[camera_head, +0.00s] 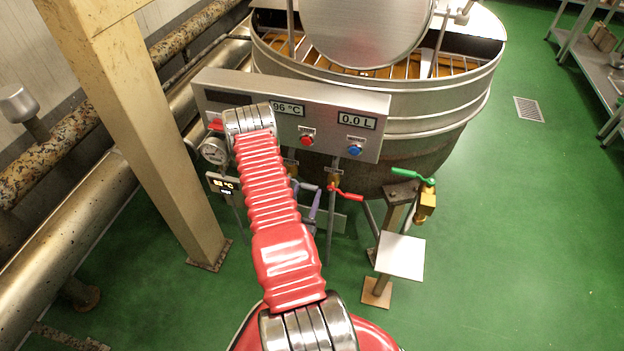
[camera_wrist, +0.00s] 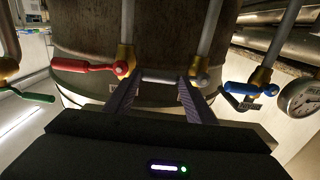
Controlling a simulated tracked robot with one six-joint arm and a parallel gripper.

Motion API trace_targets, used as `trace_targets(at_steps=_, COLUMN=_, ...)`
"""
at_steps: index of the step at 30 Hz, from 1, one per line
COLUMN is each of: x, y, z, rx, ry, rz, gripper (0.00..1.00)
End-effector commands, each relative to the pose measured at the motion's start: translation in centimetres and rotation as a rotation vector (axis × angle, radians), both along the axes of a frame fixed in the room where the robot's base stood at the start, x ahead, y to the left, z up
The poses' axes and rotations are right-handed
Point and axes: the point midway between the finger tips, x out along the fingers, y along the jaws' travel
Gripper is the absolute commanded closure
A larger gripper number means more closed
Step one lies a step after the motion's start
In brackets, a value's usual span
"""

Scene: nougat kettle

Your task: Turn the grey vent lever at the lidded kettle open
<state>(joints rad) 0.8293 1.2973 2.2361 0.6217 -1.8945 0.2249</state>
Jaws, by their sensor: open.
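The grey vent lever (camera_wrist: 170,77) lies roughly level in the wrist view, reaching left from a brass valve (camera_wrist: 203,64) on a vertical pipe. In the head view a short grey bar (camera_head: 308,187) under the control panel seems to be the same lever. My gripper (camera_wrist: 160,84) is open, its two purple-grey fingers pointing at the lever. The lever's bar spans the gap between the fingertips, and the right fingertip overlaps it. I cannot tell whether they touch. In the head view my gripper (camera_head: 306,198) is partly hidden behind my red arm. The kettle (camera_head: 440,115) stands behind.
A red lever (camera_wrist: 85,66) and a green lever (camera_wrist: 28,96) are left in the wrist view. A blue lever (camera_wrist: 240,88) and a gauge (camera_wrist: 301,98) are right. The control panel (camera_head: 235,88) overhangs the levers.

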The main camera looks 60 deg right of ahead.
Motion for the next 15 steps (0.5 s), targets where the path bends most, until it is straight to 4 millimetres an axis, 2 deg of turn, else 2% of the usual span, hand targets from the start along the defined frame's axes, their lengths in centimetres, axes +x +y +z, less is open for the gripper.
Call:
trace_targets(at_steps=9, x=0.7, y=-4.9, z=0.1, rx=-0.003, ry=-0.001, rz=-0.002, gripper=0.5)
trace_targets(at_steps=15, x=1.1, y=-7.0, z=0.0, rx=-0.001, ry=0.0, rz=-0.001, gripper=0.5)
